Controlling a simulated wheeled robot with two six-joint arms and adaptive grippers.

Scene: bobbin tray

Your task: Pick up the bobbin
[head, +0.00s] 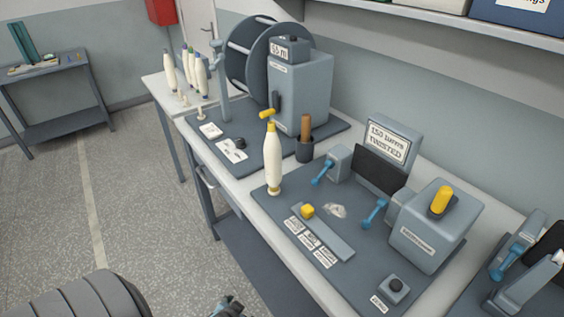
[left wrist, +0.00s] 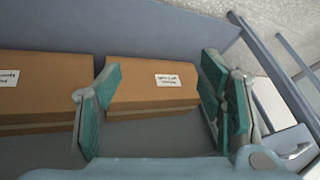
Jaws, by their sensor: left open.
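A tall cream bobbin (head: 272,160) with a yellow top and a yellowish foot stands upright on the dark mat (head: 262,203) at the near left of the workbench. Several similar slim bobbins (head: 195,72) with coloured tops stand at the bench's far end. My left gripper (head: 229,306) just shows at the bottom edge of the head view, low and apart from the tall bobbin. In the left wrist view my left gripper (left wrist: 160,105) has its teal fingers spread wide, with nothing held between them. My right gripper is not in view.
Cardboard boxes (left wrist: 150,88) lie beyond the fingers in the left wrist view. A grey winding machine (head: 300,95) and a twisting unit (head: 430,230) stand on the bench. Floor left of the bench is open.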

